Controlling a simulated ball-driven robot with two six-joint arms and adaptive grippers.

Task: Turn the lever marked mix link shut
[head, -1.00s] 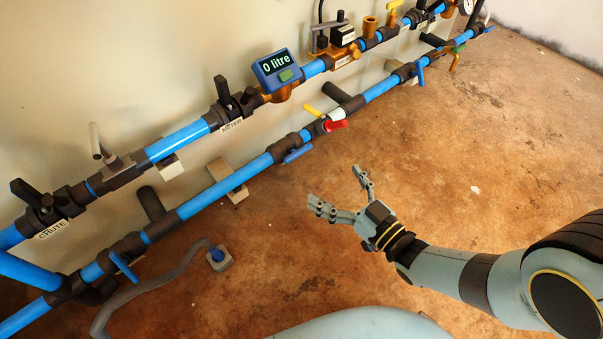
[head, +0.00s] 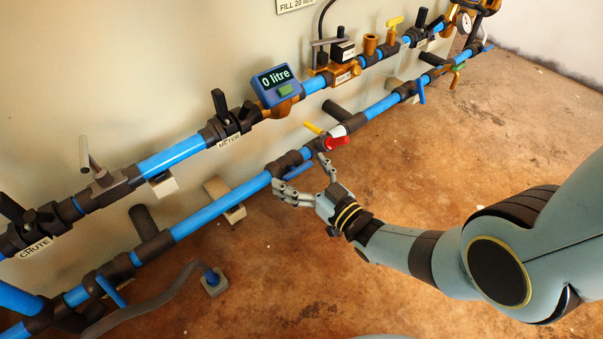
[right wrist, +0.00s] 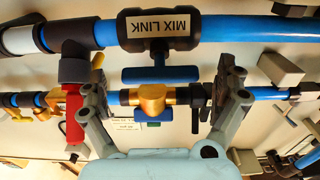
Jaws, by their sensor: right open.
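The mix link valve (right wrist: 160,30) is a black body on the blue pipe, its label upside down in the right wrist view. Its blue lever (right wrist: 160,75) lies roughly parallel to the pipe. In the head view the lever (head: 298,170) shows on the lower pipe. My right gripper (head: 299,175) is open, with its fingers around the lever's place. In the right wrist view my gripper (right wrist: 162,65) has one finger on each side of the lever, and nothing is held. I cannot tell whether a finger touches it. My left gripper is not in view.
A red lever (head: 338,142) and a yellow lever (head: 314,128) sit close by on the right. The upper pipe carries a meter (head: 277,85) reading 0 litre. Another blue lever (head: 111,291) is at lower left. The brown floor (head: 440,150) is open.

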